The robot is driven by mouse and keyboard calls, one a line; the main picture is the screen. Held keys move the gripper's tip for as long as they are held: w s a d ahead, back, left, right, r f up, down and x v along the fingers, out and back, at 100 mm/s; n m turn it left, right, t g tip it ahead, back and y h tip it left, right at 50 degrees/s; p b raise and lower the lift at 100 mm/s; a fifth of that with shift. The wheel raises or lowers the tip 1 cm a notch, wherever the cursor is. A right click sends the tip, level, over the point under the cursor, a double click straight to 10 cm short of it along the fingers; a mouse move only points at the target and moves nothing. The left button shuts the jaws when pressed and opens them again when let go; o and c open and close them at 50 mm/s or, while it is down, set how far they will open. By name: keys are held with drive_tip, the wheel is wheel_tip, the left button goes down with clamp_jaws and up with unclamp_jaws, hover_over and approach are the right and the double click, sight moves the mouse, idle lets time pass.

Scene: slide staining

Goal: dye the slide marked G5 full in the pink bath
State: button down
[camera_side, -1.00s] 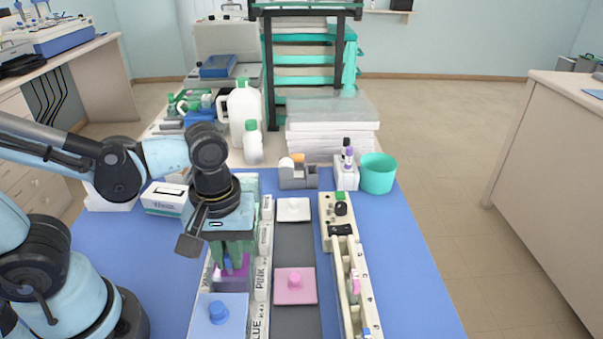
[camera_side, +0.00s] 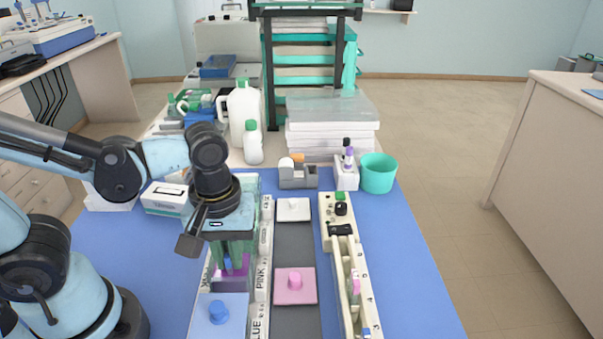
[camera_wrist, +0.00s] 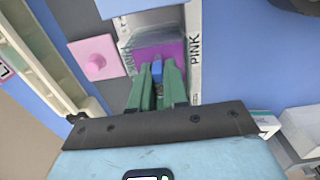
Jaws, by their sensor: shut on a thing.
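My gripper (camera_wrist: 158,83) is shut on a slide with a blue end (camera_wrist: 157,68), which shows between the green fingers. The slide's mark cannot be read, and its lower part is hidden by the fingers and the bath. The gripper (camera_side: 231,262) is over the uncovered pink bath (camera_wrist: 195,62), whose wall reads PINK. Magenta liquid (camera_wrist: 172,52) shows around the fingers. How deep the slide sits in it is hard to tell. The pink lid (camera_side: 295,286) lies on the dark grey strip right of the bath in the side view.
A blue lid (camera_side: 219,313) covers the bath nearer the side camera. A white lid (camera_side: 293,209) lies farther back on the strip. A cream slide rack (camera_side: 329,225) with numbered slots holds coloured-ended slides at right. A teal cup (camera_side: 378,174) stands behind it.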

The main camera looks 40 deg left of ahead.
drive_tip(key=shift+r, duration=4.8)
